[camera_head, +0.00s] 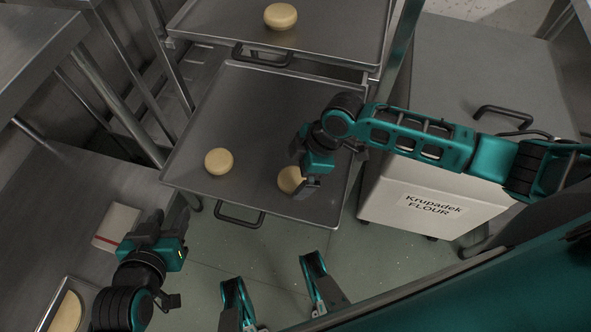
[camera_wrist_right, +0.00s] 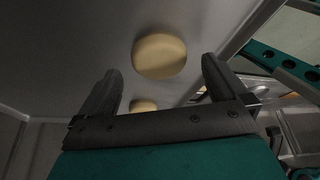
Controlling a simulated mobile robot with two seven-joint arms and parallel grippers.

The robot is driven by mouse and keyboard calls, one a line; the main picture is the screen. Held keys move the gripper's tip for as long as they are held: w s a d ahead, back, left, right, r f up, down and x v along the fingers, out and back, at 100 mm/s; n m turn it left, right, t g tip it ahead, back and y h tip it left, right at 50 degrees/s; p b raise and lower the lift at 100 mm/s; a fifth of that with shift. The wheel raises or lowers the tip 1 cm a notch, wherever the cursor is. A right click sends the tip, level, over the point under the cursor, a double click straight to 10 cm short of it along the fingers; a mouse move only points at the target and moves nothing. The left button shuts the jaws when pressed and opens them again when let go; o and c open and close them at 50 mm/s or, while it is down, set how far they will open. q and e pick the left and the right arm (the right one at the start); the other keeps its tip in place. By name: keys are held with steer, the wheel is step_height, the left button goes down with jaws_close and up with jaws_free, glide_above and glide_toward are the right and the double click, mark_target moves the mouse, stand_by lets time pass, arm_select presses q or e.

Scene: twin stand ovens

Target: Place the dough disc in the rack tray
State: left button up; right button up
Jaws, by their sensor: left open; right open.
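The rack tray (camera_head: 255,110) is a grey metal sheet with a dark handle, pulled out in the middle of the head view. A pale round dough disc (camera_head: 218,161) lies on its left part. A second dough disc (camera_head: 288,180) lies near its front right, partly hidden by my right gripper (camera_head: 299,168). My right gripper is open. In the right wrist view one dough disc (camera_wrist_right: 159,56) shows between and beyond the fingers, and another (camera_wrist_right: 143,105) shows lower, partly hidden. My left gripper (camera_head: 165,222) is open and empty, left of the rack tray's front.
An upper tray (camera_head: 335,35) holds another dough disc (camera_head: 281,16). At lower left, a small tray (camera_head: 43,322) holds a partly visible pale dough piece (camera_head: 67,311). A white package (camera_head: 115,226) lies on the steel counter (camera_head: 60,200). A flour bin (camera_head: 430,200) stands right.

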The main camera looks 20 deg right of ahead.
steer(key=w+p+v, duration=0.1)
steer(key=p+v, duration=0.2)
steer(key=v, duration=0.7)
steer(key=m+t+y, duration=0.2)
steer(key=m+t, duration=0.3)
steer(key=m, duration=0.1)
glide_above(284, 186)
steer(key=s+d+f+m+t+h, duration=0.2)
steer(key=s+d+m+t+h, duration=0.1)
steer(key=d+m, duration=0.4)
steer(key=shift+s+t+h, duration=0.3)
steer(key=shift+t, duration=0.6)
